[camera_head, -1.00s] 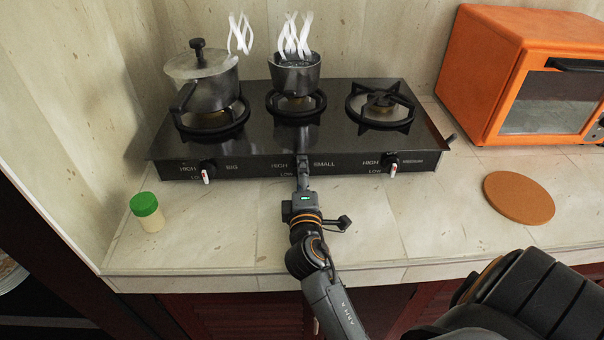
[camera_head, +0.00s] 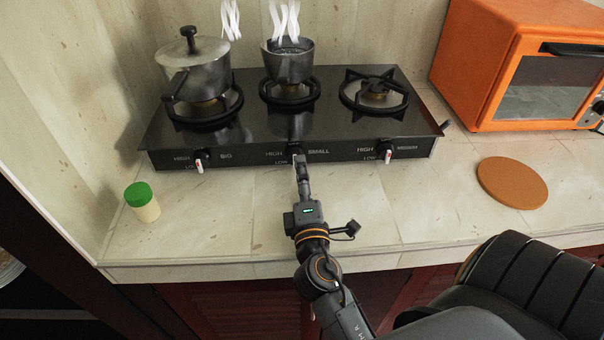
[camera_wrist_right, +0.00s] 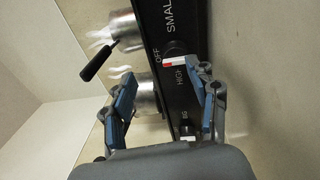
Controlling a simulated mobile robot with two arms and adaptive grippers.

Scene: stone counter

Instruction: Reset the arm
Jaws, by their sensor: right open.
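My right gripper (camera_head: 298,163) is in front of the middle knob of the black gas stove (camera_head: 335,143), close to the knob and partly covering it. In the right wrist view my right gripper (camera_wrist_right: 168,105) is open, with its two blue-padded fingers apart. The middle knob (camera_wrist_right: 175,62), with a red and white mark, shows beyond the fingertips, near the word HIGH. I see nothing held between the fingers. My left gripper is not in view.
A lidded pot (camera_head: 193,75) stands on the left burner and a small steaming pan (camera_head: 288,62) on the middle one. The right burner (camera_head: 375,92) is empty. A green-capped jar (camera_head: 142,203), an orange oven (camera_head: 540,75) and a round brown board (camera_head: 512,182) stand on the counter (camera_head: 220,225).

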